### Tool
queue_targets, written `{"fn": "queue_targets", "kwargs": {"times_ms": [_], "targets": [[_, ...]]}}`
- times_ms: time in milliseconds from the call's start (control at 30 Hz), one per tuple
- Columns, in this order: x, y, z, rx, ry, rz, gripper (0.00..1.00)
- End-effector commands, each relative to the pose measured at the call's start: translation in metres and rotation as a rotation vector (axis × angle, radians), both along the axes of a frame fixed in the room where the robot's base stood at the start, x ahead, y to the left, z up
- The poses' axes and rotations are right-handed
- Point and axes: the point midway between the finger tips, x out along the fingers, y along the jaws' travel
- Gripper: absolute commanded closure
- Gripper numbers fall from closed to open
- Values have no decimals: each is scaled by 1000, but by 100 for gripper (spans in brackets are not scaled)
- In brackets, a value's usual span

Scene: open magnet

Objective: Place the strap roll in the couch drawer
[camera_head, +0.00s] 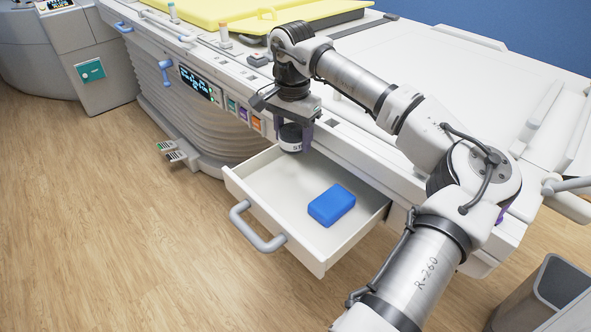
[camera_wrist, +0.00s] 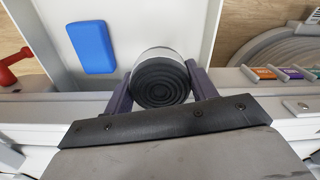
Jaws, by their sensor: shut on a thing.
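The strap roll (camera_head: 291,137) is a dark roll with a white band bearing letters. My gripper (camera_head: 294,134) is shut on it, with a purple finger on each side, and points down over the back left part of the open couch drawer (camera_head: 262,190). In the wrist view the roll (camera_wrist: 160,82) shows its dark ringed end between the fingers. The drawer is white with a grey handle and is pulled well out. I cannot tell whether the roll touches the drawer floor.
A blue block (camera_head: 331,204) lies in the drawer, right of the roll and apart from it. The drawer's front left floor is bare. The couch side with its display (camera_head: 200,84) rises behind. A grey bin (camera_head: 545,292) stands at the lower right.

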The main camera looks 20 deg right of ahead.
Motion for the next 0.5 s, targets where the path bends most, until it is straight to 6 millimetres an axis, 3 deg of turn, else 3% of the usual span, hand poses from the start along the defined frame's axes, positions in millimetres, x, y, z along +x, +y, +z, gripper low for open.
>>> {"fn": "queue_targets", "kwargs": {"times_ms": [100, 200, 500], "targets": [[0, 0, -30, 3, 2, -1, 66], [0, 0, -48, 2, 1, 1, 66], [0, 0, -73, 0, 1, 0, 66]]}}
